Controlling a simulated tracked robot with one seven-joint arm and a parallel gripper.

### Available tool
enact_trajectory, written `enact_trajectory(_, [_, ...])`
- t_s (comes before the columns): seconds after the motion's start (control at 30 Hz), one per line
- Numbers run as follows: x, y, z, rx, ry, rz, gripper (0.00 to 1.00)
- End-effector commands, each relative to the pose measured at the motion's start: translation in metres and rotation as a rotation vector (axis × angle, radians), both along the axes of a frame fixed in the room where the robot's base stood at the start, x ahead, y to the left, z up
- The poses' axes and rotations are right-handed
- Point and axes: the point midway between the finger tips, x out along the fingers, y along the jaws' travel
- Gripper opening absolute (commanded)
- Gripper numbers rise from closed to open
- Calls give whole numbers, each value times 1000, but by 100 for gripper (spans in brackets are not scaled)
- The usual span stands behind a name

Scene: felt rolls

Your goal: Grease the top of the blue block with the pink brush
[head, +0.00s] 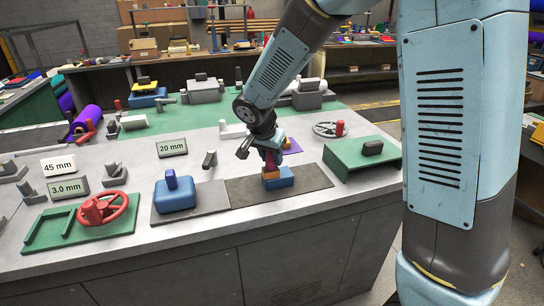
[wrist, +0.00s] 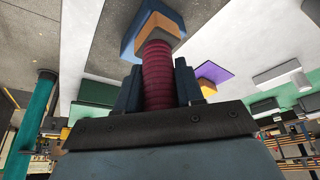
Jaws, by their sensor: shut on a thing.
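My gripper (head: 268,150) is shut on the pink brush, whose ribbed pink handle (wrist: 157,75) stands between the fingers in the wrist view. The handle also shows in the head view (head: 271,161). A grey part and an orange part (wrist: 153,22) lie beyond the handle. The blue block (head: 284,182) sits on a dark mat, below my gripper; its blue side also shows in the wrist view (wrist: 129,40). The orange part is at the block's top; I cannot tell whether the brush touches it. The block's top is partly hidden.
A larger blue piece with a knob (head: 176,196) stands to the left on a grey mat. A green stand (head: 350,160) is to the right. A red handwheel (head: 103,208) is at the far left. A purple sheet (wrist: 213,72) lies behind the block.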

Motion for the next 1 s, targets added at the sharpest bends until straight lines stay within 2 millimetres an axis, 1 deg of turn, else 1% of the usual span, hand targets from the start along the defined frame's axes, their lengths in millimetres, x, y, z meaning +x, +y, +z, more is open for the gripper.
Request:
enact_trajectory(0.17, [2,-5,0,0,0,-1,7])
enact_trajectory(0.67, [9,-33,-2,-1,2,-3,7])
enact_trajectory(0.87, [9,-33,-1,-3,3,-2,7])
enact_trajectory(1.0, [9,-33,5,-2,1,-1,7])
